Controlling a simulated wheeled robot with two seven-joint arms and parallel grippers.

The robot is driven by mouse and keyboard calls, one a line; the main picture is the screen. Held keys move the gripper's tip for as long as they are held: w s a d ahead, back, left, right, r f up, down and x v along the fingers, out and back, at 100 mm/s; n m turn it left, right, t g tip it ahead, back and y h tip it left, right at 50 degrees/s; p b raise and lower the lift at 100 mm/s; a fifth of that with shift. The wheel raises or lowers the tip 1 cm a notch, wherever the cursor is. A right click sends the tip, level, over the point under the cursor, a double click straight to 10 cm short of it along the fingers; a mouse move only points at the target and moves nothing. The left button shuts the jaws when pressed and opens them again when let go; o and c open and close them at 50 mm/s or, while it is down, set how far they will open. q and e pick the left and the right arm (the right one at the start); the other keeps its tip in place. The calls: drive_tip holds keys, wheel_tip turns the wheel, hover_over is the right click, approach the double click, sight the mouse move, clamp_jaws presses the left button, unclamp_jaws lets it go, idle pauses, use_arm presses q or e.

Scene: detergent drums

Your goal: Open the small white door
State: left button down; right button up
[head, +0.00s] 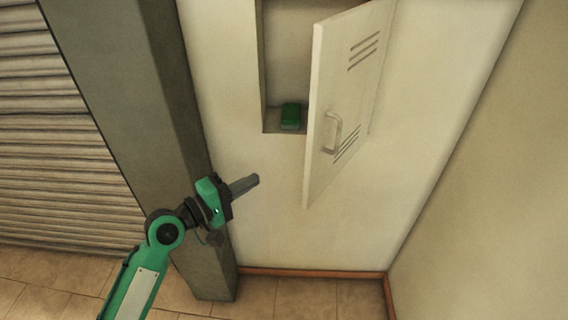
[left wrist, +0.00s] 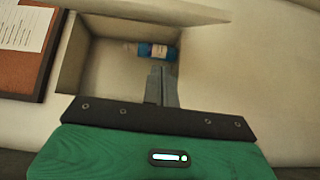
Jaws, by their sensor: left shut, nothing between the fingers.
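The small white door (head: 348,90) stands wide open in the head view, swung out from the wall on its right-hand side. It has vent slots and a curved handle (head: 332,132) on its face. The wall recess (head: 283,60) behind it is exposed. In the left wrist view the open recess (left wrist: 100,65) shows ahead, with the door's edge (left wrist: 150,10) probably along the top. My left gripper (head: 256,180) is shut and empty, left of the door and below the recess, apart from the handle. It also shows in the left wrist view (left wrist: 162,72). My right gripper is not in view.
A green item (head: 291,115) lies on the recess floor. The left wrist view shows a blue and white bottle (left wrist: 150,50) in the recess and a brown board with paper (left wrist: 25,50). A grey pillar (head: 150,100) stands left of the recess.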

use_arm(q)
drive_tip(key=w+d+p, duration=0.4)
drive_tip(key=d+p, duration=0.1)
drive_tip(key=d, duration=0.5)
drive_tip(key=shift+d, duration=0.35)
drive_tip(key=shift+r, duration=0.1)
drive_tip(key=shift+s, duration=0.15)
